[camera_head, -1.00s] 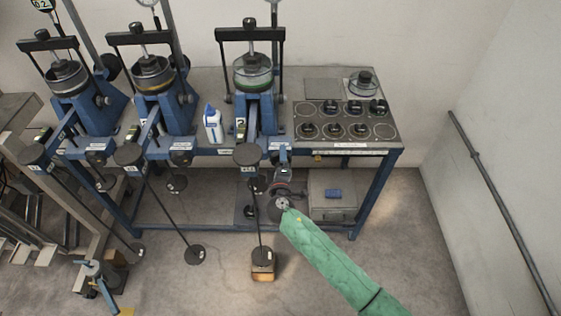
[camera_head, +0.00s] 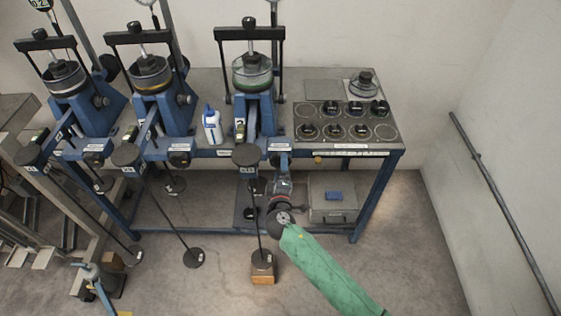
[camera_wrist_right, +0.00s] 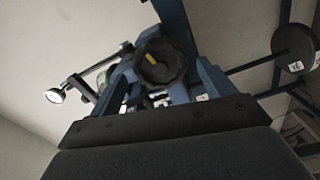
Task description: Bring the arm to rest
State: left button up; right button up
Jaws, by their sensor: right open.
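My right arm, in a green sleeve (camera_head: 325,270), comes in from the bottom right in the head view. Its gripper (camera_head: 284,178) is open, with nothing visible between its fingers. It is in front of the bench's front edge, below the right-hand blue lever frame (camera_head: 262,112) and right of its hanging rod and weight disc. In the right wrist view a dark part of my gripper fills the bottom, and a black handwheel (camera_wrist_right: 161,63) on a blue frame shows beyond it. My left gripper is not in view.
The bench (camera_head: 345,150) holds several lever frames, a white bottle (camera_head: 212,127) and black weights on a plate. A grey case (camera_head: 333,205) sits on the lower shelf, close to the right of my gripper. A wooden block (camera_head: 263,271) lies on the floor. Floor at right is clear.

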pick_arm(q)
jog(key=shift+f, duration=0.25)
pick_arm(e)
jog(key=shift+s, duration=0.85)
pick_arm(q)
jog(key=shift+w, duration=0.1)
pick_arm(e)
jog(key=shift+f, duration=0.1)
